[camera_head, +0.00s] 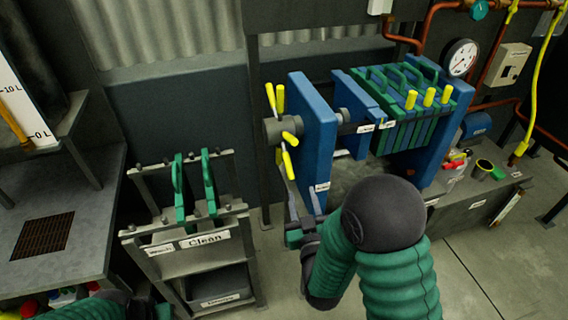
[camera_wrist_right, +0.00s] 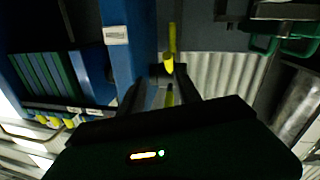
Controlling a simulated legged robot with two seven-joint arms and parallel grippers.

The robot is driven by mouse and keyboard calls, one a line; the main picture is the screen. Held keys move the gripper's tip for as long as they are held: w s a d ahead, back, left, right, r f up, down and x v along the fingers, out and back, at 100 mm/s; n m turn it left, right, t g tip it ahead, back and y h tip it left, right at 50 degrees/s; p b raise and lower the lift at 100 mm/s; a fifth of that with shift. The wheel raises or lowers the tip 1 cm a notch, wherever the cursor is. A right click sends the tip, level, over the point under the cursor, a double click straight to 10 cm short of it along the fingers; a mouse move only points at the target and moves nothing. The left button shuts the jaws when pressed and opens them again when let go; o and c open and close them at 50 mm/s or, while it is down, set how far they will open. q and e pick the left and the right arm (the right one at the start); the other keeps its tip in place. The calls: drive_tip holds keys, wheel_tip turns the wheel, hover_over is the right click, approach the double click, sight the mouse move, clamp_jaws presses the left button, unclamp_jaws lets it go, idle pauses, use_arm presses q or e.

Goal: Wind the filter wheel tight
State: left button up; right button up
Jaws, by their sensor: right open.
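The filter wheel (camera_head: 275,131) is a grey hub with yellow handles on the left end of the blue filter press (camera_head: 312,135). My right gripper (camera_head: 298,184) is open just below the wheel, its fingers pointing up. In the right wrist view the right gripper (camera_wrist_right: 160,78) has its two dark fingers apart, with a yellow handle (camera_wrist_right: 169,62) of the wheel between and beyond them. I cannot tell whether they touch it. My left arm shows at the lower left edge; its fingers are not clear.
Green filter plates (camera_head: 410,90) with yellow handles stand in the press. A rack (camera_head: 190,240) labelled Clean holds two green plates to the left. A grey bench (camera_head: 50,240) stands at the far left. A pressure gauge (camera_head: 460,58) and pipes are at the upper right.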

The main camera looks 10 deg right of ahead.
sight(287, 162)
drive_tip(key=w, duration=1.4)
drive_tip(key=shift+w+d+f, duration=0.1)
drive_tip(key=shift+w+d, duration=0.1)
drive_tip(key=shift+w, duration=0.15)
drive_tip(key=shift+w+d, duration=0.2)
drive_tip(key=shift+a, duration=0.25)
drive_tip(key=shift+s+a, duration=0.1)
drive_tip(key=shift+a, duration=0.3)
drive_tip(key=c, duration=0.4)
drive_tip(key=shift+c, duration=1.2)
drive_tip(key=shift+d, duration=0.1)
clamp_jaws()
drive_tip(key=shift+d, duration=0.2)
use_arm(q)
drive_tip(key=shift+a+f, duration=0.2)
drive_tip(key=shift+f, duration=0.25)
drive_tip(key=shift+a+f, duration=0.2)
drive_tip(key=shift+f, duration=0.25)
drive_tip(key=shift+a, duration=0.15)
use_arm(e)
drive_tip(key=shift+a, duration=0.15)
